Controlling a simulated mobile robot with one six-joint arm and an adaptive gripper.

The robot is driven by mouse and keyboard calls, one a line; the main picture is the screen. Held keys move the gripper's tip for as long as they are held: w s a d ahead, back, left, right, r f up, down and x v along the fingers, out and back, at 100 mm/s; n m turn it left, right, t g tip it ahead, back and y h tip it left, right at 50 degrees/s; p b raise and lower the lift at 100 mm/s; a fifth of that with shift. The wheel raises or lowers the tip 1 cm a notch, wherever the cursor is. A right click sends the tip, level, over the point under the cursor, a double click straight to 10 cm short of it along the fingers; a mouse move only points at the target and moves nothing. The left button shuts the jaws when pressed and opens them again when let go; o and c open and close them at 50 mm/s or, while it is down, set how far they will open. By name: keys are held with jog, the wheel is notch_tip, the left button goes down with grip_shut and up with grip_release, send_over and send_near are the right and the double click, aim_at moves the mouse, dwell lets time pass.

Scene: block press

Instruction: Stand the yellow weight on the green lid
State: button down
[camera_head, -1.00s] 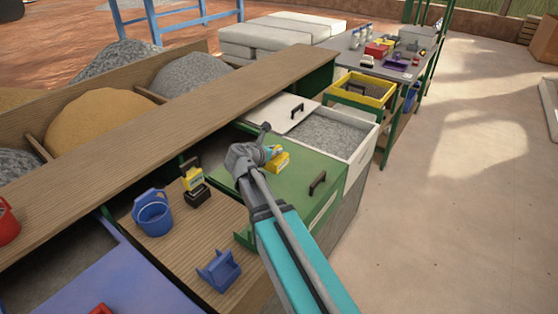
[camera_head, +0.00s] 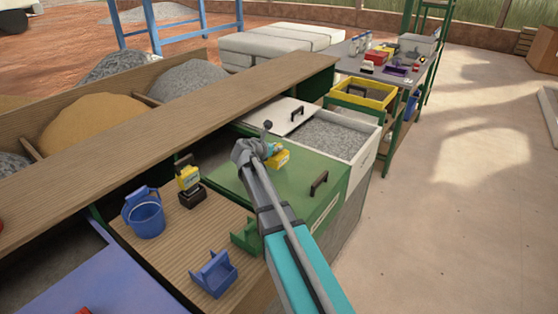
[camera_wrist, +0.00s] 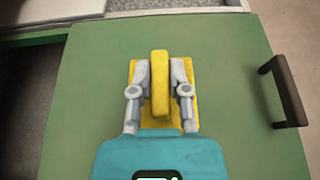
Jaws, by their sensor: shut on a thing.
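The yellow weight (camera_wrist: 160,85) has a wide base and an upright grip. In the head view the weight (camera_head: 279,160) is upright at the green lid's far part, its base at or very close to the lid; I cannot tell if it touches. The green lid (camera_head: 300,190) has a dark handle on its right side; the lid fills most of the wrist view (camera_wrist: 85,100). My gripper (camera_wrist: 160,88) is shut on the weight's grip, one finger on each side. In the head view my wrist partly hides the weight.
A white lid (camera_head: 277,118) and an open bin of gravel (camera_head: 335,136) lie beyond the green lid. A blue bucket (camera_head: 146,217), a yellow-and-black item (camera_head: 189,183) and a blue holder (camera_head: 213,274) stand on the wooden bench to the left. A wooden shelf (camera_head: 150,120) runs behind.

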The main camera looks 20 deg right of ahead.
aim_at(276, 155)
jog(key=shift+w+d+f, duration=0.1)
jog(key=shift+w+f, duration=0.15)
jog(key=shift+f, duration=0.1)
jog(key=shift+w+d+f+b, duration=0.2)
jog(key=shift+w+f+b, duration=0.3)
jog(key=shift+f+b, duration=0.3)
jog(key=shift+s+f+b, duration=0.1)
jog(key=shift+f+b, duration=1.15)
jog(key=shift+b, duration=0.1)
jog(key=shift+f, duration=0.1)
jog(key=c, duration=0.6)
grip_release()
jog(key=shift+r, duration=0.2)
